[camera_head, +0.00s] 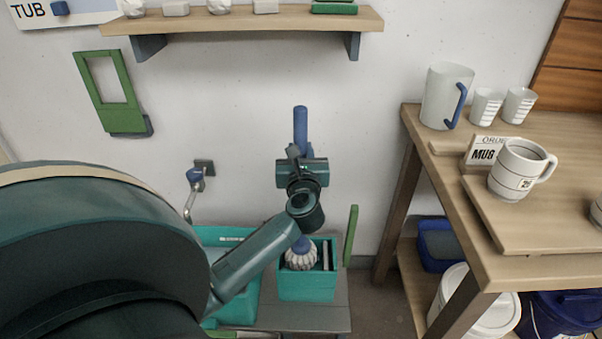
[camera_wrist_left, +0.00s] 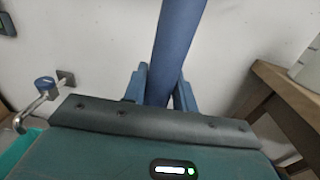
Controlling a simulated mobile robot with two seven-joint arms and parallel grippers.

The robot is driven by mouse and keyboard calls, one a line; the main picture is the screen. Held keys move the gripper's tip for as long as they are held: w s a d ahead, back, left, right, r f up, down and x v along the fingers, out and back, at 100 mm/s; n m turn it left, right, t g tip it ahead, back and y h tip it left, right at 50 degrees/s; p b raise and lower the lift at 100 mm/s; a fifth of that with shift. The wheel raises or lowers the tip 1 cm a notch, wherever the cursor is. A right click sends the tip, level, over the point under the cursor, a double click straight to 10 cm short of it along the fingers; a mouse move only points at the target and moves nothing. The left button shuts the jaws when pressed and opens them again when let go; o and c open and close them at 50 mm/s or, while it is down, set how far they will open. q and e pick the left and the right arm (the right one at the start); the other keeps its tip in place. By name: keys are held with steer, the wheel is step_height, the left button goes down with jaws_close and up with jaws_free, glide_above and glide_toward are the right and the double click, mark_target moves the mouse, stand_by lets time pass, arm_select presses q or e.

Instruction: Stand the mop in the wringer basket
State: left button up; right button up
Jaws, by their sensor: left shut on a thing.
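The mop's blue handle (camera_head: 300,128) stands close to upright near the wall; it also shows in the left wrist view (camera_wrist_left: 177,40). Its pale stranded head (camera_head: 300,258) shows at the opening of the teal wringer basket (camera_head: 307,289), partly below the front rim. Whether it rests on the basket's floor is hidden. My left gripper (camera_head: 301,166) is shut on the handle above the basket, and its fingers show on both sides of the handle in the left wrist view (camera_wrist_left: 159,88). My right gripper is not in view.
A larger teal tub (camera_head: 236,289) stands left of the basket, below a wall tap (camera_head: 194,178). A green upright lever (camera_head: 351,235) is at the basket's right. A wooden table (camera_head: 545,225) with mugs stands right. A wall shelf (camera_head: 245,22) hangs above.

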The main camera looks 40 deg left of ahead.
arm_select(q)
step_height(320, 180, down, 4)
steer(key=shift+f+b, duration=0.25)
steer(key=shift+b, duration=0.25)
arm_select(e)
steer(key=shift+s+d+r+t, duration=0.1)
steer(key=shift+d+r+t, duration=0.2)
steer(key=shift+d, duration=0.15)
arm_select(q)
steer(key=shift+f, duration=0.1)
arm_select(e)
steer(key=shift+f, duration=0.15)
arm_select(q)
steer(key=shift+f, duration=0.15)
steer(key=o, duration=1)
steer(key=shift+c, duration=0.2)
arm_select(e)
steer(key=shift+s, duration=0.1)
